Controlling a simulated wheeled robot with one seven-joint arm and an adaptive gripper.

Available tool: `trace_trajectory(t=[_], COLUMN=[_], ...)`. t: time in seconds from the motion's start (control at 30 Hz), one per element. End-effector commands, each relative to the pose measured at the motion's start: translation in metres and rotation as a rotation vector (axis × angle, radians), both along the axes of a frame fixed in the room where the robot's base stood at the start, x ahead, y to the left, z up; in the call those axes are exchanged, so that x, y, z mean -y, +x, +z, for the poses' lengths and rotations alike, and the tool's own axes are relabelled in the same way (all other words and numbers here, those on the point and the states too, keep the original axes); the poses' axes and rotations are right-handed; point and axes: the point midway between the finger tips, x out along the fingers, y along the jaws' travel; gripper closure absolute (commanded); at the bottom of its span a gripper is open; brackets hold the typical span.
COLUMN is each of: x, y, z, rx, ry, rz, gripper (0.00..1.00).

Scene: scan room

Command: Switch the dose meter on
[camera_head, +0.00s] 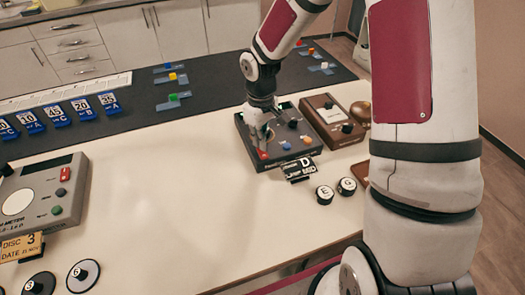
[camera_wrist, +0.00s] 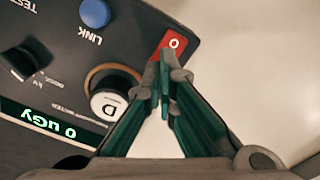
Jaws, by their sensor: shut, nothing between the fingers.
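The dose meter (camera_head: 285,160) is a dark box at the middle of the bench, with a black plate marked D (camera_head: 303,166) in front. In the wrist view, its panel (camera_wrist: 125,45) has a lit green display (camera_wrist: 40,122) reading 0 uGy. A white disc marked D (camera_wrist: 108,102) sits in a ring on the panel. A red switch (camera_wrist: 174,43) marked 0 is at the panel's corner. My gripper (camera_head: 263,148) is shut and empty, its fingertips (camera_wrist: 165,78) at the red switch's edge and partly hiding it. I cannot tell whether they touch it.
A brown box (camera_head: 316,112) stands close right of the meter. Black-and-white knobs E (camera_head: 325,194) and G (camera_head: 347,186) stand before it. A grey meter (camera_head: 70,190) is at the left. Blue number tags (camera_head: 83,108) line the back. The bench between is clear.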

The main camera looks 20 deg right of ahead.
Motion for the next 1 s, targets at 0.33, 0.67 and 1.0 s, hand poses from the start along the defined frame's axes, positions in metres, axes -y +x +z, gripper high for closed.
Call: trace_trajectory(t=[0.33,0.67,1.0], x=[0.000,0.000,0.000], y=[-0.001,-0.001,0.000], z=[0.028,0.051,0.058], rx=[0.000,0.000,0.000], ry=[0.000,0.000,0.001], rz=[0.000,0.001,0.001], gripper=[1.00,1.00,1.00])
